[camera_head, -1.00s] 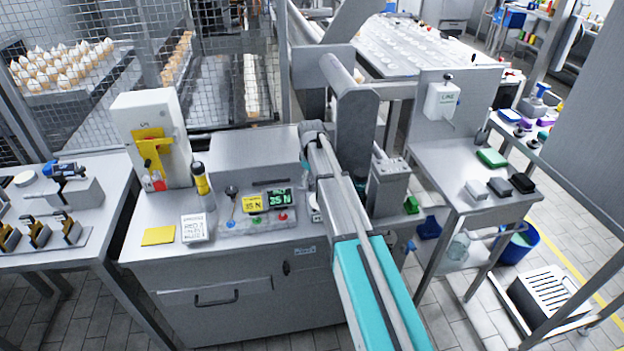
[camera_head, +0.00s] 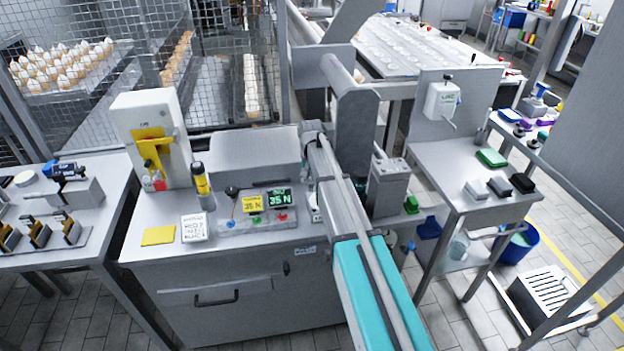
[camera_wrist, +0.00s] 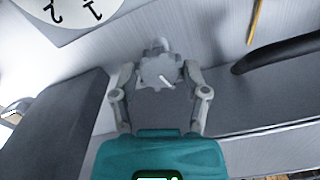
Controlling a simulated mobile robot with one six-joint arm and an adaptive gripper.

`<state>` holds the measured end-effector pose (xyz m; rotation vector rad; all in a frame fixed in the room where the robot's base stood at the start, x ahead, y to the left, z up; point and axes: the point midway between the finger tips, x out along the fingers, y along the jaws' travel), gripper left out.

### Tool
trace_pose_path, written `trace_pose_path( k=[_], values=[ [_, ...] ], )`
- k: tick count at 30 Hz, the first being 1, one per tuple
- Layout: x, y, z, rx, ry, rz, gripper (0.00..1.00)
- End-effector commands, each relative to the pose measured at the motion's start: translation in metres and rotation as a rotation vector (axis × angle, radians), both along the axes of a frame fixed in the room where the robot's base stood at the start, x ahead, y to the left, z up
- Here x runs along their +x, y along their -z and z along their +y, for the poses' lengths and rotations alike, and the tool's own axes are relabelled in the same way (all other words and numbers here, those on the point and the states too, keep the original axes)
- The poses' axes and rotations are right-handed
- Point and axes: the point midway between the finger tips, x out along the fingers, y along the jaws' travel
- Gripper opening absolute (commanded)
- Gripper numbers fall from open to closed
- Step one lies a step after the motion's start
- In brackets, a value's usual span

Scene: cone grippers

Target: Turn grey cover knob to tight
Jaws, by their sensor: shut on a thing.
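In the wrist view, a grey lobed knob (camera_wrist: 158,74) with a short white pointer line stands out from a pale panel. My gripper (camera_wrist: 162,66) has one finger on each side of it, closed on its rim. The pointer line slants across the knob's face. My teal gripper body fills the bottom of this view. In the head view, my arm hides the knob and my gripper.
A white dial (camera_wrist: 75,8) with black marks sits at the wrist view's upper left. A black curved handle (camera_wrist: 285,58) is at right.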

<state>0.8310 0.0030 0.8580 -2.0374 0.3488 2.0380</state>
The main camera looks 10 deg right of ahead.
Motion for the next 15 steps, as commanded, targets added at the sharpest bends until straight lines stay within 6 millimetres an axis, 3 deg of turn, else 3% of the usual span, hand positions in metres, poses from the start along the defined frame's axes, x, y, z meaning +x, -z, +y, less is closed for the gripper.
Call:
trace_pose_path(
  k=[15],
  values=[
    [0.0002, 0.0001, 0.0002, 0.000, 0.256, -0.001, 0.11]
  ],
)
